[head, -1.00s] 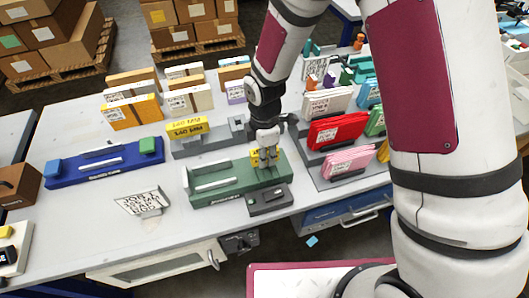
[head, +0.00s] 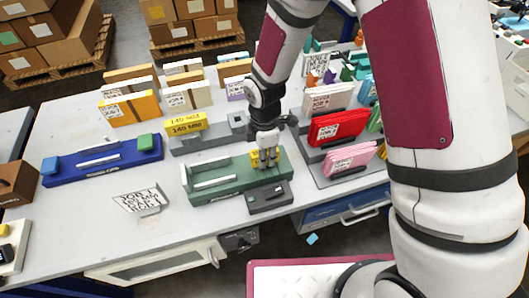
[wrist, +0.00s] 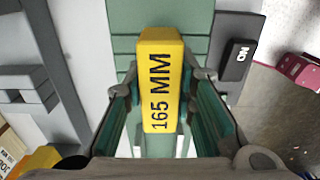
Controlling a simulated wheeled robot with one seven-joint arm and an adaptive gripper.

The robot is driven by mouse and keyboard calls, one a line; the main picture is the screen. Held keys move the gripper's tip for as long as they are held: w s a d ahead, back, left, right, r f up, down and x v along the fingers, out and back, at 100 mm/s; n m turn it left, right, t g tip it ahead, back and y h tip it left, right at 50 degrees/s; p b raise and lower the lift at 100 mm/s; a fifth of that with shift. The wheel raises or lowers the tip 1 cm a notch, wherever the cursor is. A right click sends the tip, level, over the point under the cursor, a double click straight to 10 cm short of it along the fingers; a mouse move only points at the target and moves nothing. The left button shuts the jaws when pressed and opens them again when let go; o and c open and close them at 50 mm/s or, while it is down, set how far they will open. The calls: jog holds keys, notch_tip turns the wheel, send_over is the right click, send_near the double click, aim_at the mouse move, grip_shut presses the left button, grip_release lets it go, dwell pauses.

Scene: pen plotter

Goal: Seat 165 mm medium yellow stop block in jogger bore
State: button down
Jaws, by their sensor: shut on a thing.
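The yellow stop block (wrist: 160,80), marked 165 MM, stands between the green-padded fingers of my gripper (wrist: 163,110). My gripper is shut on it. In the head view the block (head: 256,155) shows partly behind my gripper (head: 267,162), at the right part of the green jogger (head: 230,188). The jogger's green surface (wrist: 128,45) lies beneath and beyond the block in the wrist view. The block's lower end and the bore are hidden, so I cannot tell whether it is in the bore.
A dark grey switch box (head: 268,197) sits at the jogger's front right. A grey rack (head: 195,143) with yellow 140 MM blocks (head: 184,126) stands behind. A blue jogger (head: 100,163) is at left, a sign stand (head: 143,199) in front, and red packs (head: 338,127) at right.

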jog(key=shift+f, duration=0.55)
jog(key=c, duration=1.2)
grip_release()
jog(key=shift+c, duration=0.2)
jog(key=shift+r, duration=0.1)
notch_tip(320, 180, up, 12)
jog(key=shift+f, duration=0.1)
jog(key=s+d+r+m+t, duration=0.1)
jog(key=d+r+m+t, duration=0.1)
jog(key=d+r+m, duration=0.55)
jog(key=s+d+r+m+t, duration=0.1)
jog(key=s+d+r+m, duration=0.4)
jog(key=s+r+m, duration=0.2)
jog(key=s+d+r+m+t, duration=0.2)
jog(key=s+d+r+m, duration=0.3)
jog(key=s+r, duration=0.3)
jog(key=shift+s+d+m, duration=0.35)
jog(key=shift+s+m, duration=0.3)
jog(key=shift+m, duration=0.2)
